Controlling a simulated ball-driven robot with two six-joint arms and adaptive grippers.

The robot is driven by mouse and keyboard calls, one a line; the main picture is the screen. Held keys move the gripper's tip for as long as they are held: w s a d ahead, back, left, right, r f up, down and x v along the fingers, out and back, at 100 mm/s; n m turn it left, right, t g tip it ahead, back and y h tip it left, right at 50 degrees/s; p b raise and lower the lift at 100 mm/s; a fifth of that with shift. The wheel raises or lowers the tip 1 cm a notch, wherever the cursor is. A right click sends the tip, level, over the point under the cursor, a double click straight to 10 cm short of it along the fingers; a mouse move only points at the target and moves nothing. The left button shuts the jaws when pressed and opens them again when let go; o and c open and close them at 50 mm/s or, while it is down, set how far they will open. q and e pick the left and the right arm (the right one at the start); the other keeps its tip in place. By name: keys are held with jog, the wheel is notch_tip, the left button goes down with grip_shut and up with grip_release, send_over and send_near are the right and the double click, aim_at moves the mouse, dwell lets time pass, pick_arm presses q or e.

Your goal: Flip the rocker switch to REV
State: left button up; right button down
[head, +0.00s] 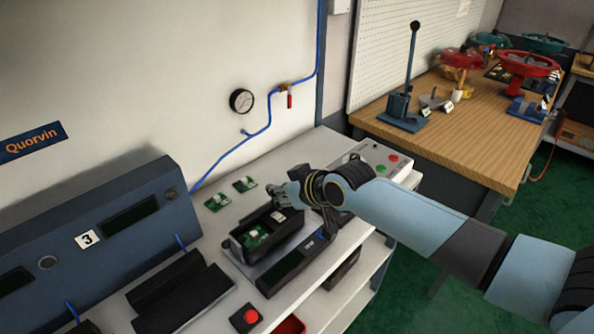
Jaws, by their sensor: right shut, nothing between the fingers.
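The open black positioner housing (236,249) sits on the white bench, with a green circuit board (256,237) inside it. A small pale part (278,216) shows on the housing near my fingers; I cannot tell whether it is the rocker switch, and no REV marking is readable. My right gripper (279,197) is shut and empty, at the housing's far end. It is too small in view to tell whether it touches the housing. My left gripper is not in view.
A long black block (290,270) lies in front of the housing. Two green boards (217,201) lie behind it. A red button box (246,318) is at the front edge. A control box with red and green buttons (381,163) stands beyond my wrist. A blue-grey console (105,225) is at left.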

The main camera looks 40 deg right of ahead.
jog(key=s+r, duration=0.6)
jog(key=r, duration=0.1)
jog(key=shift+d+r+b, duration=0.25)
jog(key=shift+r+b, duration=0.1)
jog(key=shift+b, duration=0.1)
